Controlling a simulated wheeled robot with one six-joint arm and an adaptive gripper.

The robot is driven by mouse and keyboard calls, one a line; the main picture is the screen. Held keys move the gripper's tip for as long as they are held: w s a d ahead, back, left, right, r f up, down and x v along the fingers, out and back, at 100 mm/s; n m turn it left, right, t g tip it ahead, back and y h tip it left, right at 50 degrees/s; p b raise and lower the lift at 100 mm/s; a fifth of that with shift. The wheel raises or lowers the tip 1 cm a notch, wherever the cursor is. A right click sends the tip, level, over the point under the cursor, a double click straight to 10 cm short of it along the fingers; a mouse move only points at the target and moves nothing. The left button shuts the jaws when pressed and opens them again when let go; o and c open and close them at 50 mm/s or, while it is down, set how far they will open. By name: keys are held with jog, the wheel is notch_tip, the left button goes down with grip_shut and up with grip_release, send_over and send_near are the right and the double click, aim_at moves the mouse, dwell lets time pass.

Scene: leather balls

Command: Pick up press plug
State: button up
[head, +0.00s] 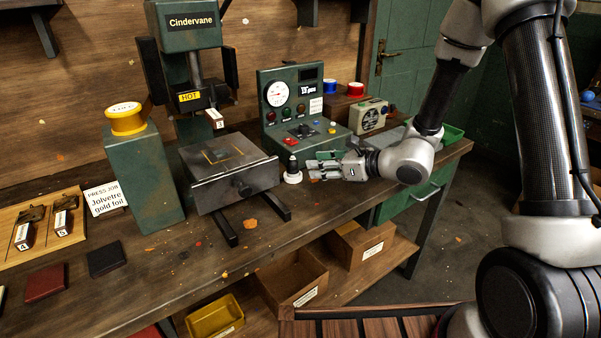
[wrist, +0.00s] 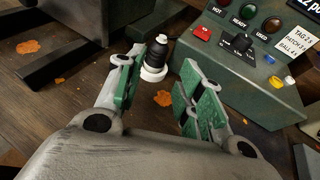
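The press plug (head: 293,170) looks like a small black plug with a white base. It stands upright on the workbench, just right of the press. In the wrist view the plug (wrist: 157,57) is ahead of my gripper, between the lines of its two fingers and nearer the left one. My gripper (head: 318,166) is open and empty, with green-padded fingers. In the wrist view my gripper (wrist: 155,85) shows a clear gap between its fingers. The plug appears just beyond the fingertips; I cannot tell whether the left fingertip touches it.
The dark press (head: 230,172) stands left of the plug. The green control box (head: 300,105) with a gauge and buttons stands behind it, and shows at the right in the wrist view (wrist: 262,60). Orange scraps (wrist: 163,98) lie on the bench (head: 250,250). Cardboard boxes (head: 292,278) sit below.

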aim_at(297, 164)
jog(key=x, duration=0.7)
jog(key=shift+a+r, duration=0.15)
jog(key=shift+a, duration=0.2)
jog(key=c, duration=0.6)
